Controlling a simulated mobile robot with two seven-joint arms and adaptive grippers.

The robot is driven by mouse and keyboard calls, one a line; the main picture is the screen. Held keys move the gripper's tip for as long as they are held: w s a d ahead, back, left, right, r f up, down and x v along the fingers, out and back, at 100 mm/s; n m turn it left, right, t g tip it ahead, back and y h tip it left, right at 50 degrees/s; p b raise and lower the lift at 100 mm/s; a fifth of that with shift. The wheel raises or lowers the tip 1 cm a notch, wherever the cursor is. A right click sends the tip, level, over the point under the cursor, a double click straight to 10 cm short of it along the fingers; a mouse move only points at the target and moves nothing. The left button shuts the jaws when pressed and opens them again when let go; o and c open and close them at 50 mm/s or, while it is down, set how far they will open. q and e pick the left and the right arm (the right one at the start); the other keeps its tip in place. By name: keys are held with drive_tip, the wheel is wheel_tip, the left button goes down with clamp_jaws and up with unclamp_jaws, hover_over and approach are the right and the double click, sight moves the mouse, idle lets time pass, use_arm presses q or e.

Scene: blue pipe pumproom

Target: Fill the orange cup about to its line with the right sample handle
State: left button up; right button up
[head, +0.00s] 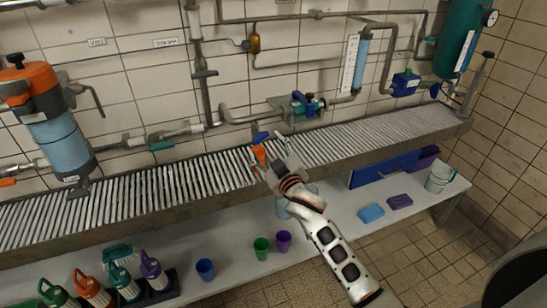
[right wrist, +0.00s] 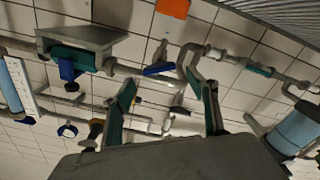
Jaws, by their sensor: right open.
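The orange cup (head: 259,154) stands on the slatted grate below the wall pipes, partly hidden by my right gripper. Part of it shows at the top of the right wrist view (right wrist: 172,7). The blue sample handle (head: 260,137) is just above the cup in the head view; it also shows in the right wrist view (right wrist: 160,69). A green handle (head: 161,146) is on the pipe farther left. My right gripper (head: 268,154) is open and empty, close to the cup and blue handle. The cup's line and contents cannot be seen. My left gripper is not in view.
Blue (head: 204,269), green (head: 261,248) and purple (head: 284,241) cups stand on the lower shelf. Several coloured jugs (head: 92,290) are at lower left. A blue valve (head: 306,103) is right of the sample handle. The grate (head: 370,137) is clear to the right.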

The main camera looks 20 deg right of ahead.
sight(262, 140)
drive_tip(key=s, duration=0.6)
drive_tip(key=shift+d, duration=0.15)
drive_tip(key=c, duration=0.8)
drive_tip(key=shift+w+r+n, duration=0.1)
drive_tip(key=shift+n, duration=0.5)
drive_tip(key=shift+c, duration=0.9)
drive_tip(key=w+n, duration=0.3)
drive_tip(key=n, duration=0.2)
drive_tip(key=w+n+p, duration=0.1)
drive_tip(key=w+n, duration=0.3)
drive_tip(key=n, duration=0.2)
drive_tip(key=w+n+p, duration=0.1)
drive_tip(key=w+n, duration=0.2)
drive_tip(key=n, duration=0.2)
drive_tip(key=shift+w+f+n, duration=0.3)
drive_tip(key=shift+f+n, duration=0.1)
drive_tip(key=shift+w, duration=0.55)
